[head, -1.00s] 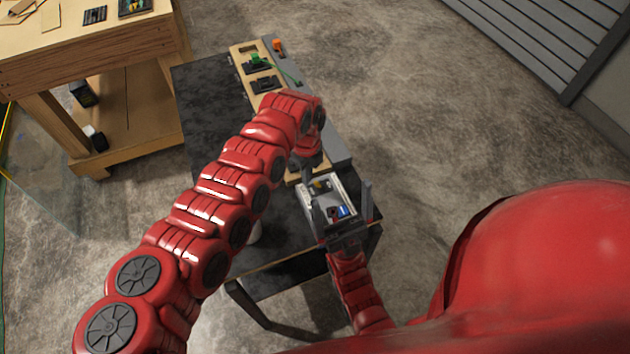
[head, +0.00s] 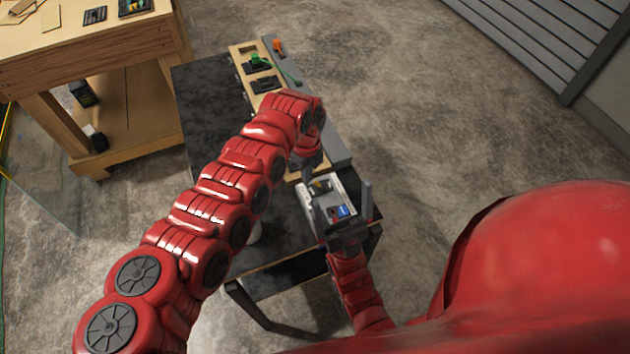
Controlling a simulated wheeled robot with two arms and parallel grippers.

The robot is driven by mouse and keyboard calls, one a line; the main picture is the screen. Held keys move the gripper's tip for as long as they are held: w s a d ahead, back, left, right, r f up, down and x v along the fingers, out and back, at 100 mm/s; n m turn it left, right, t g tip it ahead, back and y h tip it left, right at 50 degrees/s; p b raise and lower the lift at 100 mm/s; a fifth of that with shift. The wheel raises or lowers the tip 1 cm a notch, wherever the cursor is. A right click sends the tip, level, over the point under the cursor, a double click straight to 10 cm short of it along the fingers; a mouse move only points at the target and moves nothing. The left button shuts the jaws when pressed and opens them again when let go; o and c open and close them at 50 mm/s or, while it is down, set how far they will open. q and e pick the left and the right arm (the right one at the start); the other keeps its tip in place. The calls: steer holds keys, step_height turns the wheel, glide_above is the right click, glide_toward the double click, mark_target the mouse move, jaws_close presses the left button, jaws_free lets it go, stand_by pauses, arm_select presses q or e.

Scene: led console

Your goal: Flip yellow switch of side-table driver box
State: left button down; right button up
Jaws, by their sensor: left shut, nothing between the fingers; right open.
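The driver box (head: 330,212) is a small pale grey box near the front end of the dark side table (head: 205,95). A small yellow part (head: 320,185), which looks like the yellow switch, is on its far half. A blue part and a small red part are on its near half. My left gripper (head: 311,177) is shut and empty, its tip just over or at the yellow part; I cannot tell whether they touch, nor the switch's position. My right gripper (head: 338,206) is open at the near end of the box, with its fingers along the box's two sides.
A wooden board (head: 243,62) with black holders and a green connector lies farther back on the side table. A grey strip with an orange part (head: 279,46) runs beside it. A wooden workbench (head: 90,55) stands at the upper left. The floor to the right is clear.

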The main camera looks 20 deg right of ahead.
mark_target(317, 184)
arm_select(q)
steer(key=shift+f, duration=0.15)
steer(key=shift+f+b, duration=1.25)
steer(key=shift+b, duration=0.3)
steer(key=shift+f, duration=0.1)
steer(key=shift+d+f+b, duration=0.1)
steer(key=shift+d+b, duration=0.4)
steer(key=shift+b, duration=1.15)
steer(key=shift+d+b, duration=0.55)
steer(key=shift+b, duration=0.6)
